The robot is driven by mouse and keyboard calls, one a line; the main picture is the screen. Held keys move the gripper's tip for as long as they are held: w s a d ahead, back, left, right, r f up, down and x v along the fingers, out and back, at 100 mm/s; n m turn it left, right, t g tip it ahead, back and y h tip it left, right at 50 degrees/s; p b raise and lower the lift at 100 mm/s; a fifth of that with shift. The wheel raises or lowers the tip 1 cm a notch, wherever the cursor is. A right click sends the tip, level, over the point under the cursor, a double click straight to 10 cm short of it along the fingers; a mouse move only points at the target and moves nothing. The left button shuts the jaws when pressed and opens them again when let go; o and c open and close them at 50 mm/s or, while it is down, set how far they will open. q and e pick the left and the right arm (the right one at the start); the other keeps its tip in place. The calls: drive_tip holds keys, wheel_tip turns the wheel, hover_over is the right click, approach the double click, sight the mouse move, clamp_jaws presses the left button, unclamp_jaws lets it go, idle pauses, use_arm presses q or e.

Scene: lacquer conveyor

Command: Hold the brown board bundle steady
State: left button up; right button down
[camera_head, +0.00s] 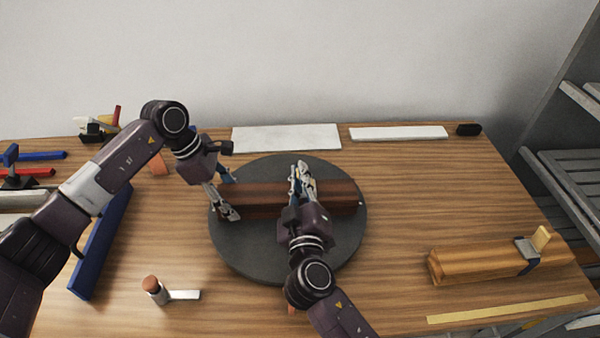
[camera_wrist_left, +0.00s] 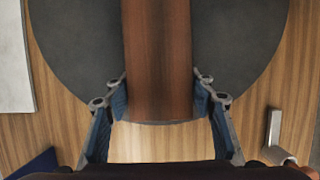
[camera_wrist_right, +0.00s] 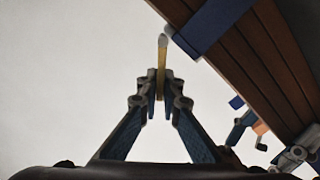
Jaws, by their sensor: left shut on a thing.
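The brown board bundle (camera_head: 265,200) lies across a dark grey round turntable (camera_head: 250,262). My left gripper (camera_head: 229,199) is at the bundle's left end. In the left wrist view its fingers are on both sides of the bundle (camera_wrist_left: 158,60), shut on it. My right gripper (camera_head: 302,178) is over the bundle, right of its middle, and hides part of it. In the right wrist view its fingers (camera_wrist_right: 160,98) are closed around a thin yellow stick with a pale tip (camera_wrist_right: 162,55). A blue band (camera_wrist_right: 212,25) crosses the bundle there, apart from those fingers.
A second, lighter wood bundle (camera_head: 475,262) with a dark strap lies at the right. A blue bar (camera_head: 100,245) lies at the left, and a small cylinder with a metal strip (camera_head: 185,295) at the front. White panels (camera_head: 287,138) lie along the back. The table between turntable and right bundle is clear.

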drive_tip(key=shift+a+f+n, duration=0.25)
drive_tip(key=shift+n, duration=0.55)
drive_tip(key=shift+a+f+n, duration=0.25)
drive_tip(key=shift+n, duration=0.55)
drive_tip(key=c, duration=2.1)
unclamp_jaws()
wheel_tip(320, 180, up, 10)
drive_tip(key=shift+o, duration=0.3)
